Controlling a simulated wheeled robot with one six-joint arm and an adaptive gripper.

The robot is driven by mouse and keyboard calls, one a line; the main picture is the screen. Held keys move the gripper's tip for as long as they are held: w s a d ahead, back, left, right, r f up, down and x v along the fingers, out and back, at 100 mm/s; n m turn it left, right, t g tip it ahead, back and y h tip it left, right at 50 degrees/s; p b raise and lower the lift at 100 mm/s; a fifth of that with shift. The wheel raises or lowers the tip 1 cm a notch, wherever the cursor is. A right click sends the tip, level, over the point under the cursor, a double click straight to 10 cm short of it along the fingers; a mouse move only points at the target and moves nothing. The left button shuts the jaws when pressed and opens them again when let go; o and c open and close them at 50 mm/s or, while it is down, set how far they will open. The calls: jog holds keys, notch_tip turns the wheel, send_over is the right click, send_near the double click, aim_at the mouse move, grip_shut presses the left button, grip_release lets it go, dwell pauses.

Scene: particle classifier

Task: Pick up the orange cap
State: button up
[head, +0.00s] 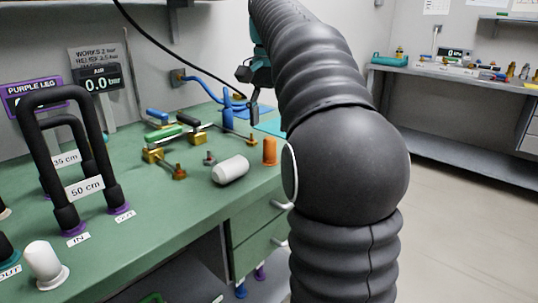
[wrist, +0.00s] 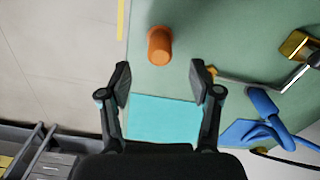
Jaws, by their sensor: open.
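The orange cap (head: 269,151) stands upright on the green bench near its right front edge in the head view. In the wrist view the orange cap (wrist: 160,46) lies ahead of my fingertips, roughly midway between them and apart from both. My gripper (wrist: 158,82) is open and empty, with its two black fingers spread wide. In the head view my gripper (head: 254,108) is partly hidden by my arm, above the bench behind the cap.
A white cylinder (head: 230,169) lies beside the cap on the green bench (head: 150,215). Brass valves with handles (head: 165,133) stand behind. A cyan mat (wrist: 165,120) and a blue tool (wrist: 268,118) lie near my gripper. Black hose arches (head: 62,95) stand at left.

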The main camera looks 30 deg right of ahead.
aim_at(270, 139)
jog(key=shift+f+b, duration=0.8)
jog(key=shift+f, duration=2.25)
jog(key=c, duration=1.1)
